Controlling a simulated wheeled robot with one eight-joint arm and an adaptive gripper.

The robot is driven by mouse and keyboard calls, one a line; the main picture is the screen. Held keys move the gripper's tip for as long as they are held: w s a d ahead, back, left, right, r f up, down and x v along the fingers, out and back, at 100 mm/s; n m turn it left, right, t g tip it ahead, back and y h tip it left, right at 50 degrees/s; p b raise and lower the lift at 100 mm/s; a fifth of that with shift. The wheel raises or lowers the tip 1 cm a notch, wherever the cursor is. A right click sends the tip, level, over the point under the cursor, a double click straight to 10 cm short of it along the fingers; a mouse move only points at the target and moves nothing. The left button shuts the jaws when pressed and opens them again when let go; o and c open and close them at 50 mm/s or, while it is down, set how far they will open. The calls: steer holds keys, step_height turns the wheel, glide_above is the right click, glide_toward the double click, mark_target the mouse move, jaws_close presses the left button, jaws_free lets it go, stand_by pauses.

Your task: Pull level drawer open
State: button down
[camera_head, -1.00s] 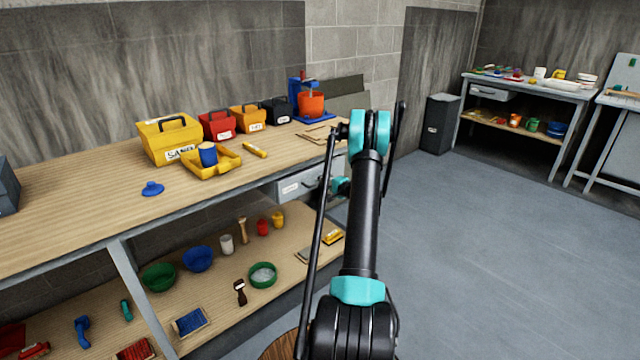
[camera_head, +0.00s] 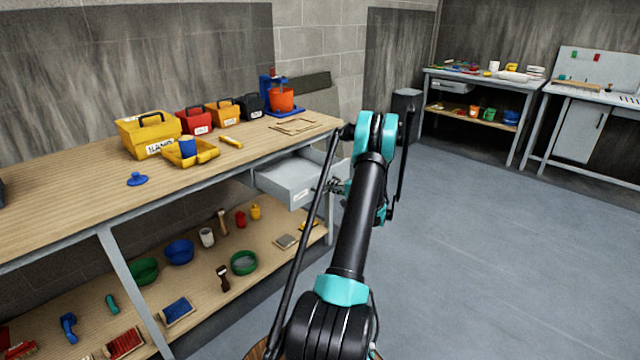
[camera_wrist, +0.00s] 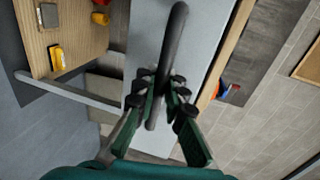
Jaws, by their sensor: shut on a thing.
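The level drawer (camera_head: 288,180) is a grey drawer under the right end of the wooden workbench. It stands partly open, with its inside showing from above. In the wrist view its grey front (camera_wrist: 148,60) fills the middle, with a dark bar handle (camera_wrist: 172,58) across it. My gripper (camera_wrist: 164,92) is shut on the handle, its fingers on either side of the bar. In the head view my gripper (camera_head: 334,186) is at the drawer's front, partly hidden by my arm.
The workbench top (camera_head: 70,185) carries a yellow toolbox (camera_head: 148,135), a yellow tray (camera_head: 190,153) and more boxes. A lower shelf (camera_head: 205,285) holds bowls and brushes. Open grey floor (camera_head: 480,250) lies to the right. Another bench (camera_head: 470,85) stands at the back right.

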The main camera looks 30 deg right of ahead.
steer(key=shift+f+v, duration=0.15)
steer(key=shift+v, duration=0.55)
steer(key=shift+f+v, duration=0.15)
steer(key=shift+v, duration=0.5)
steer(key=c, duration=1.6)
jaws_free()
steer(key=shift+o, duration=0.2)
steer(key=shift+s+d, duration=0.1)
steer(key=v, duration=1.1)
steer(key=shift+s, duration=0.4)
steer(key=shift+d, duration=0.1)
